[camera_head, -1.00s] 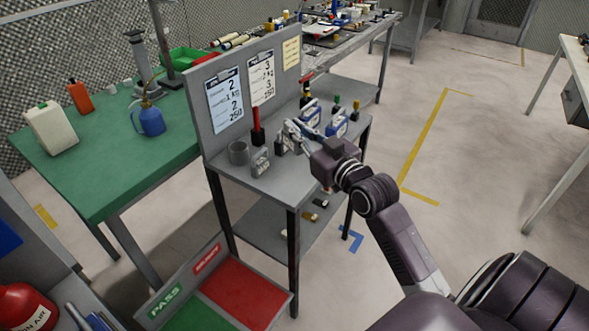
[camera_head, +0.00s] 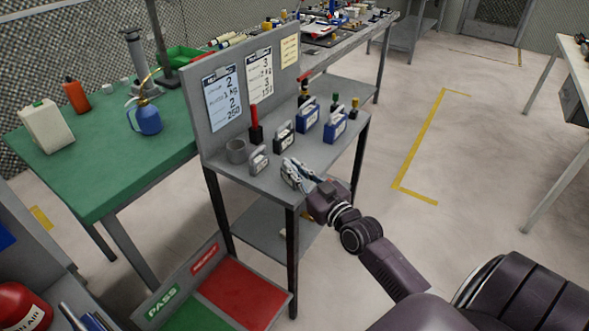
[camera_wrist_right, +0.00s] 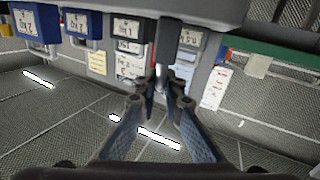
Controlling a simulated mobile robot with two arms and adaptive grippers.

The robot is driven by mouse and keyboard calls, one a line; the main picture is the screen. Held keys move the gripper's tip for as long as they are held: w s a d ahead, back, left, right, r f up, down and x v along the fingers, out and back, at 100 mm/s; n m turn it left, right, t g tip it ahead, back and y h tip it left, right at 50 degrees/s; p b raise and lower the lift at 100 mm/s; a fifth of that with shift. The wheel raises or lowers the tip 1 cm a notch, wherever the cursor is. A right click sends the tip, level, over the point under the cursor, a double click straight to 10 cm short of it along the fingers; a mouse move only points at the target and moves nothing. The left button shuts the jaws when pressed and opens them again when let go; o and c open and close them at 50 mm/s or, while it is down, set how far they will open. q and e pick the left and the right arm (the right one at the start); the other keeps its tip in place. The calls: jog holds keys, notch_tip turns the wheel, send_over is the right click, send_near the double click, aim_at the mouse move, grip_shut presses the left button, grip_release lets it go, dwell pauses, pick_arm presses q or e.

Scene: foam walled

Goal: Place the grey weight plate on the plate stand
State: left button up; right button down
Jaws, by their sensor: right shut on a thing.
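My right gripper (camera_head: 295,174) is low over the front part of the grey shelf (camera_head: 233,175). It is shut on a thin dark grey piece, seen edge-on between the fingertips in the right wrist view (camera_wrist_right: 167,48); I take this for the grey weight plate. Its face is hidden, and I cannot tell whether it touches the shelf. I cannot clearly make out the plate stand. The left gripper does not show.
A grey block weight (camera_head: 258,160), a dark one (camera_head: 284,138) and two blue ones (camera_head: 336,126) stand near the gripper. A back panel (camera_head: 215,125) with label sheets closes the rear. A green table (camera_head: 130,180) is at left, a red-and-green tray (camera_head: 245,295) below.

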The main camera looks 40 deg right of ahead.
jog(key=c, duration=2)
grip_release()
jog(key=shift+c, duration=0.2)
jog(key=shift+r, duration=0.2)
jog(key=shift+s+f, duration=0.15)
jog(key=shift+s, duration=0.15)
jog(key=s+b, duration=0.1)
jog(key=s, duration=1)
jog(key=shift+s+a, duration=0.15)
jog(key=shift+s, duration=0.05)
